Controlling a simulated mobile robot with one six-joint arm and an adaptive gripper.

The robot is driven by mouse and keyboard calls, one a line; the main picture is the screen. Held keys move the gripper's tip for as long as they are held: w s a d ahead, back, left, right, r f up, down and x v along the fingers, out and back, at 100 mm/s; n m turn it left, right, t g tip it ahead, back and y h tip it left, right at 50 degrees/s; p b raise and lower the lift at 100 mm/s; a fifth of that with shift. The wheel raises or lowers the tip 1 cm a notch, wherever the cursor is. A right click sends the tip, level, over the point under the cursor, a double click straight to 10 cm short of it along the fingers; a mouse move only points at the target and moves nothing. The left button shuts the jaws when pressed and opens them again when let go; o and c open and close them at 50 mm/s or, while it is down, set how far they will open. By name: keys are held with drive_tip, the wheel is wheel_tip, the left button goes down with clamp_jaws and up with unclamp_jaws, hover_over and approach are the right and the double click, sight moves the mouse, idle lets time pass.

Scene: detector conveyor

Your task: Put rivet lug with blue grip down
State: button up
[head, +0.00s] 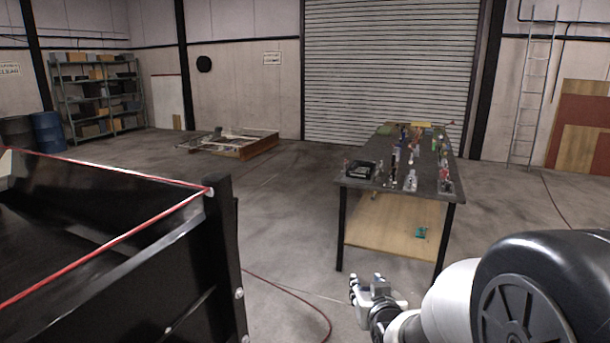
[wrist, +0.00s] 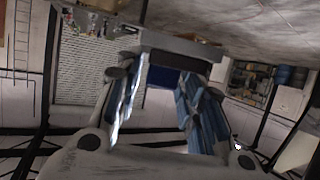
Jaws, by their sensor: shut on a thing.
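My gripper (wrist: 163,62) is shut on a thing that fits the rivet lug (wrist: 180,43). In the wrist view it is a grey bar across the fingertips, with a dark blue part (wrist: 163,77), likely its grip, between the fingers. In the head view my gripper (head: 366,288) hangs low at the bottom centre, in front of the workbench and apart from it. The held thing is too small there to make out clearly. The dark-topped workbench (head: 372,180) stands beyond the gripper.
Several small tools and parts cover much of the bench top, with a black tray (head: 364,168) at its near left. A teal item (head: 421,233) lies on the wooden lower shelf (head: 388,232). A large black bin (head: 120,240) with red edging fills the left foreground. Floor between is open.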

idle(0.4)
drive_tip(key=s+a+r+n+g+y+p, duration=0.1)
drive_tip(key=s+a+r+n+g+y, duration=0.2)
drive_tip(key=a, duration=0.6)
drive_tip(key=s+a+r+n+g+y+p, duration=0.1)
drive_tip(key=s+a+r+n+g+y, duration=0.1)
drive_tip(key=s+a+n+y, duration=0.6)
drive_tip(key=s+a+r+n+g+y+p, duration=0.1)
drive_tip(key=a+r+n+g, duration=0.15)
drive_tip(key=a, duration=0.85)
drive_tip(key=shift+g, duration=0.55)
drive_tip(key=f+b, duration=0.2)
drive_tip(key=f, duration=0.3)
drive_tip(key=s+f+b, duration=0.1)
drive_tip(key=f+b, duration=0.1)
drive_tip(key=f, duration=0.3)
drive_tip(key=f+b, duration=0.2)
drive_tip(key=f, duration=0.4)
drive_tip(key=shift+s+a+f+b, duration=0.1)
drive_tip(key=shift+s+a+b, duration=0.15)
drive_tip(key=shift+b, duration=0.15)
wheel_tip(320, 180, down, 5)
drive_tip(key=shift+b, duration=1.1)
